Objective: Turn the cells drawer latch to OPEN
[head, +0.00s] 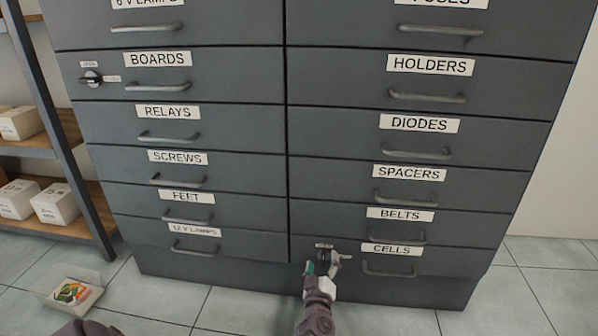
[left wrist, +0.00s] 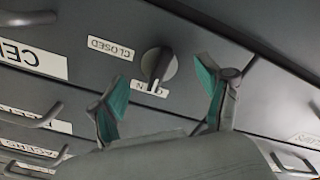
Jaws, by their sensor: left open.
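The cells drawer (head: 440,265) is at the bottom right of the grey cabinet and looks shut. Its latch is a small round knob with a raised bar, left of the CELLS label; the latch (left wrist: 158,65) is clear in the left wrist view. A CLOSED label (left wrist: 111,48) is beside the knob, and another label (left wrist: 150,88), partly hidden, lies by the bar's lower end. The bar points roughly towards that second label. My left gripper (head: 322,266) is open at the latch, its green-padded fingers (left wrist: 162,78) on either side of the knob, seemingly not touching it.
The cells handle (head: 389,272) is just right of my gripper. The boards drawer has a similar latch (head: 92,78). A shelf with white boxes (head: 54,202) stands at left. A small tray (head: 75,291) lies on the tiled floor, which is otherwise mostly clear.

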